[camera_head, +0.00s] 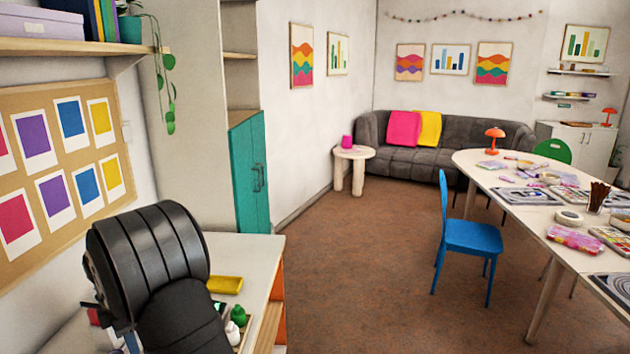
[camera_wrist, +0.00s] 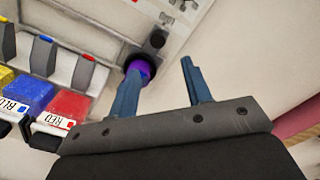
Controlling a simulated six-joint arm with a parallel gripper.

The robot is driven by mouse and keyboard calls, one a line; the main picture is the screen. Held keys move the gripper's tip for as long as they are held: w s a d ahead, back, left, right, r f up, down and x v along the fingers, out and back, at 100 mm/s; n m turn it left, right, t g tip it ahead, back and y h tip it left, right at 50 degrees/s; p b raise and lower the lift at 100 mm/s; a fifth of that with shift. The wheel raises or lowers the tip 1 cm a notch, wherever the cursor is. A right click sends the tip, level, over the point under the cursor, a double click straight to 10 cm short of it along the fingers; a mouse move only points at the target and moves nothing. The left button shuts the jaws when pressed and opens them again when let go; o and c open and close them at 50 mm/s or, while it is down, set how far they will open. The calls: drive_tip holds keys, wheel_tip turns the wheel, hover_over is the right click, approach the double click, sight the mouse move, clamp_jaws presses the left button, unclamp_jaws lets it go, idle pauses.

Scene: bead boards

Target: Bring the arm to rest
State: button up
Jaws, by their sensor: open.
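My gripper (camera_wrist: 161,68) shows in the wrist view with its two blue-grey fingers apart, and nothing shows held between them. A round purple thing (camera_wrist: 143,68) sits behind the left fingertip, by a dark round fitting (camera_wrist: 157,40) on a pale unit. I cannot tell whether the finger touches it. In the head view my black arm covers part of the pale desk (camera_head: 245,250) at the lower left. My gripper is hidden there.
The wrist view shows a red bin (camera_wrist: 65,107) and a blue bin (camera_wrist: 28,94) with labels at left, and a pale clear surface (camera_wrist: 240,60) at right. The head view shows a yellow tray (camera_head: 225,284) and a small green object (camera_head: 238,315) beside my arm.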

wheel_tip(320, 180, up, 7)
wheel_tip(320, 180, down, 17)
drive_tip(key=shift+d+f, duration=0.1)
drive_tip(key=w, duration=1.4)
drive_tip(key=shift+w+r, duration=0.25)
drive_tip(key=shift+w, duration=0.15)
wheel_tip(320, 180, up, 18)
drive_tip(key=shift+f, duration=0.25)
drive_tip(key=shift+w, duration=0.1)
